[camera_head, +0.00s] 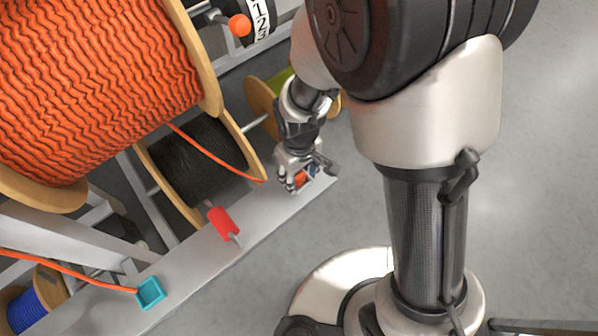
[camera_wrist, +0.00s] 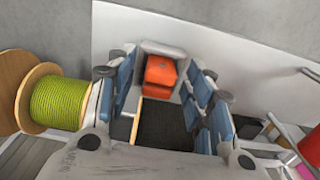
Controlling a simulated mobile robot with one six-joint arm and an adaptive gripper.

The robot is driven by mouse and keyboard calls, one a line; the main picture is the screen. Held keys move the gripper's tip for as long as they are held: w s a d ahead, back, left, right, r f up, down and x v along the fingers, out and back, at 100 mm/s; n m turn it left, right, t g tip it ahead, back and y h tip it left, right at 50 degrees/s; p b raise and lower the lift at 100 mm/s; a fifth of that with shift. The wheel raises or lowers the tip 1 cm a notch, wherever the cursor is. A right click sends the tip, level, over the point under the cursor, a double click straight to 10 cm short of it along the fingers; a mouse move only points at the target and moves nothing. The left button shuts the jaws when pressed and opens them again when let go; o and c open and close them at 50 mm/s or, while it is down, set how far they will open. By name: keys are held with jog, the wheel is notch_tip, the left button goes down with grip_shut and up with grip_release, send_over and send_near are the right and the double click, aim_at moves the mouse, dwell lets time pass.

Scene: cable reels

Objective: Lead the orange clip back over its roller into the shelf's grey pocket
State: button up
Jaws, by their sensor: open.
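The orange clip (camera_wrist: 160,74) sits in the grey pocket (camera_wrist: 165,47) in the wrist view. A bit of the clip (camera_head: 300,179) also shows by the fingers in the head view. My gripper (camera_head: 298,174) is at the far right end of the grey shelf rail (camera_head: 262,213). In the wrist view its blue-padded fingers (camera_wrist: 162,80) stand open on both sides of the clip, apparently clear of it. An orange cable (camera_head: 218,158) runs from the large orange reel (camera_head: 95,85) toward the clip; its end is hidden. I cannot make out the roller.
A black reel (camera_head: 195,160) stands close behind the rail. A yellow-green reel (camera_wrist: 62,102) is left of my fingers.

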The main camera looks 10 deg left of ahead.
notch_tip(320, 180, up, 12)
dwell(0.7)
dwell(0.4)
jog(key=s+d+r+m+t, duration=0.2)
jog(key=s+d+r+m, duration=0.2)
jog(key=d+r, duration=0.3)
jog(key=s+d+r+m+t, duration=0.2)
jog(key=s+d+r+m, duration=0.2)
jog(key=d+r, duration=0.3)
jog(key=d+m, duration=0.1)
jog(key=d, duration=0.4)
jog(key=shift+s+d+r+m, duration=0.15)
jog(key=shift+d+r+m, duration=0.15)
jog(key=shift+r, duration=0.1)
jog(key=shift+s+d+t, duration=0.25)
jog(key=shift+s+t, duration=0.05)
